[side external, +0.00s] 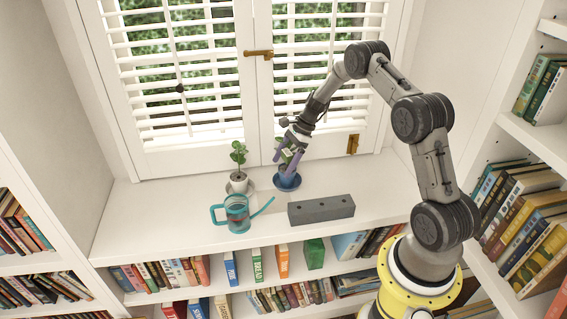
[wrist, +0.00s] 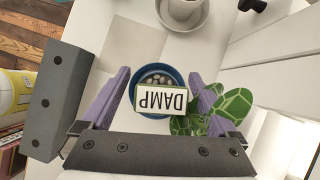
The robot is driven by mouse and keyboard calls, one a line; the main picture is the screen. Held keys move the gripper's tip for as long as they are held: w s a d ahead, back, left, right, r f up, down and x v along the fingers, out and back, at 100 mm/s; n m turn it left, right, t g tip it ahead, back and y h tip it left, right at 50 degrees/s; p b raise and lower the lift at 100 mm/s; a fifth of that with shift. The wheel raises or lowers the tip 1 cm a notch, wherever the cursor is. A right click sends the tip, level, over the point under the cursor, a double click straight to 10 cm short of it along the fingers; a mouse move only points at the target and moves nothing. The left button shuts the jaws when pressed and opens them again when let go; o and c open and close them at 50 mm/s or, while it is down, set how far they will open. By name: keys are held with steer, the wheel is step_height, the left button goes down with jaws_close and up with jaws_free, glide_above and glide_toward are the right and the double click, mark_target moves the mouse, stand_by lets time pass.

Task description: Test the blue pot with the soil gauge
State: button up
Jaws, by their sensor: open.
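The blue pot (side external: 287,182) stands on the white shelf under my gripper (side external: 287,157). In the wrist view the blue pot (wrist: 143,108) shows pebbly soil and green, pale-veined leaves (wrist: 222,108). A gauge head with a white face (wrist: 162,101) reads "DAMP", upside down in this view, over the pot. The gauge's lower part is hidden, so I cannot tell how deep it sits. My gripper's purple fingers (wrist: 158,78) are spread, one on each side of the gauge head, with visible gaps.
A white pot with a plant (side external: 238,182) stands left of the blue pot. A teal watering can (side external: 237,214) is in front of it. A grey block with holes (side external: 321,210) lies front right. The window shutters (side external: 190,75) are close behind.

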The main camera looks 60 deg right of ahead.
steer(key=r, duration=0.3)
steer(key=d+r, duration=0.1)
steer(key=r, duration=0.4)
steer(key=shift+s+d+r, duration=0.15)
steer(key=shift+s+r, duration=0.15)
steer(key=shift+r, duration=0.45)
step_height(320, 180, up, 9)
stand_by(1.2)
